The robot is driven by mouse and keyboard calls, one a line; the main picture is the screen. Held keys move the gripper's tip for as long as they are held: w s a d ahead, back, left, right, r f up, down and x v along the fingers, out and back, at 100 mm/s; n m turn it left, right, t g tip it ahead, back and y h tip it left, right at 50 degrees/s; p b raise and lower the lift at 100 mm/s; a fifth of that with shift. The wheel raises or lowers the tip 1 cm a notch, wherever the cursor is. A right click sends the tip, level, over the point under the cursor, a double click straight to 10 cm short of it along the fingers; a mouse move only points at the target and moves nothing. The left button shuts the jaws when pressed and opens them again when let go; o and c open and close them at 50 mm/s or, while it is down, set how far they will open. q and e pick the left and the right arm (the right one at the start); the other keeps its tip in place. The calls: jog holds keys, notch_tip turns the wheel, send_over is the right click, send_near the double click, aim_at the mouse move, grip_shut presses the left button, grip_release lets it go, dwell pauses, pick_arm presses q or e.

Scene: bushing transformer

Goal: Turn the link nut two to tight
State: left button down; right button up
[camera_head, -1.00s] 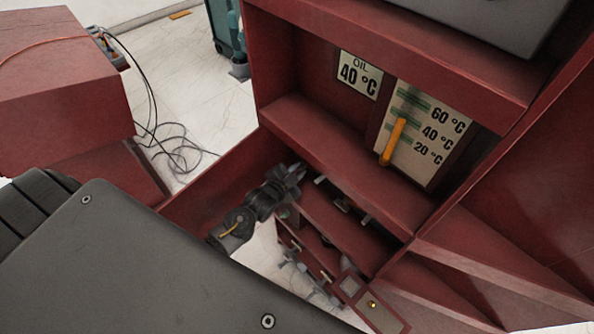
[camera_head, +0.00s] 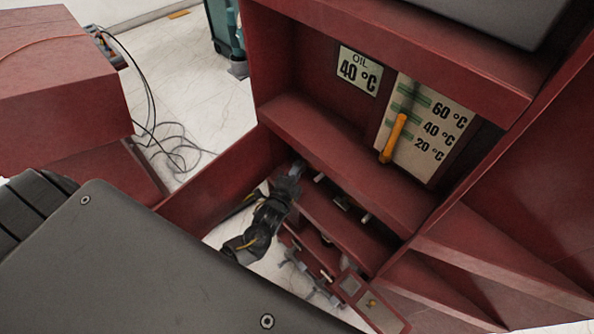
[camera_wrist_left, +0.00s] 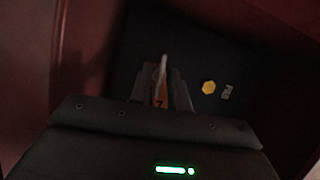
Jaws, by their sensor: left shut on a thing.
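My left gripper (camera_head: 290,176) reaches down into the red cabinet, against the left end of the lower red shelf. In the left wrist view the gripper (camera_wrist_left: 162,92) is shut on link nut two (camera_wrist_left: 163,66), of which only a pale, narrow upright part shows between the fingers. An orange label with a dark mark (camera_wrist_left: 160,97) shows just below it. The fingers hide the rest of the nut, and its thread and seat cannot be seen. The nut cannot be made out in the head view. My right gripper is not in view.
A yellow hexagon (camera_wrist_left: 208,87) and a small pale label (camera_wrist_left: 227,92) sit right of the fingers on a dark panel. Red cabinet walls stand close by. An oil gauge (camera_head: 425,135) with a yellow bar is above right. Several pale T-shaped handles (camera_head: 325,273) are below.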

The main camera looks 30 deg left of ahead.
pick_arm(q)
jog(key=shift+m, duration=0.6)
jog(key=c, duration=1.6)
grip_release()
jog(key=shift+f, duration=0.1)
jog(key=s+b, duration=0.1)
jog(key=s, duration=0.9)
jog(key=shift+s+d, duration=0.35)
